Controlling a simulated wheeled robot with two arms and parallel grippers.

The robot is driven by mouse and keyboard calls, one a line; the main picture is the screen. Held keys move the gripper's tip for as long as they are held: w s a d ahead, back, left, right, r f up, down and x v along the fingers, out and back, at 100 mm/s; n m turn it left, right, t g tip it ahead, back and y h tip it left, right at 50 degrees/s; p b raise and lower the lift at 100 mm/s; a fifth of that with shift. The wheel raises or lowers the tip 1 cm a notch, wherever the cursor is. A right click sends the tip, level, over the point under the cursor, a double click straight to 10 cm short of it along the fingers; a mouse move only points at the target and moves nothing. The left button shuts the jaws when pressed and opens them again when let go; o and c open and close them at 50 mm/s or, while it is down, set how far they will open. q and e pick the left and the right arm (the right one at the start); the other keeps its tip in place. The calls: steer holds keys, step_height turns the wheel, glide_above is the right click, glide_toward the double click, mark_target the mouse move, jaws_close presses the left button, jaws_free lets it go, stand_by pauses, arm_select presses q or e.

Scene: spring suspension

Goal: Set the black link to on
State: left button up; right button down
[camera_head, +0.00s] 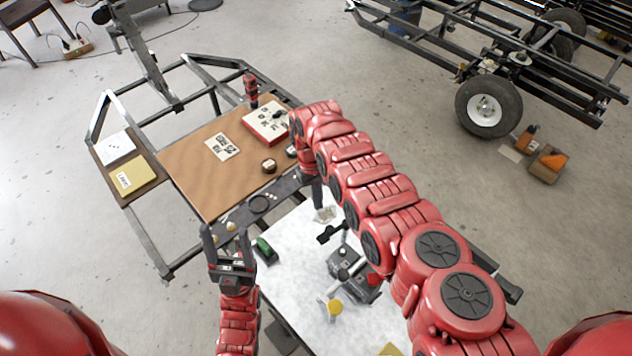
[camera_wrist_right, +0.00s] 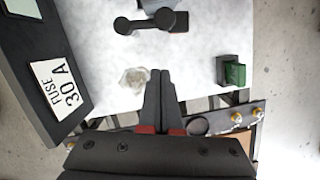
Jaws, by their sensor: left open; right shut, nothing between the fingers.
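A black link with rounded ends (camera_wrist_right: 150,22) lies at the top of the right wrist view. In the head view a dark piece that looks like it (camera_head: 328,234) is over the white tabletop, beside a grey mechanism (camera_head: 350,264). I cannot tell its setting. My right gripper (camera_wrist_right: 160,73) is shut and empty, its fingertips apart from the link; in the head view it points down (camera_head: 318,206) above the white top's far edge. My left gripper (camera_head: 228,235) is open and empty, left of the green block (camera_head: 264,249).
A green block also shows in the wrist view (camera_wrist_right: 234,73). A yellow-topped lever (camera_head: 334,307) stands nearer. A brown board (camera_head: 205,178) lies beyond. A "FUSE 30A" label (camera_wrist_right: 60,88) is at the wrist view's left.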

mark_target(333, 231)
steer(key=s+p, duration=0.1)
steer(key=p, duration=0.1)
steer(key=s+d+p, duration=0.1)
steer(key=p, duration=0.1)
steer(key=s+d+f+p, duration=0.1)
steer(key=p, duration=0.1)
steer(key=shift+s, duration=0.35)
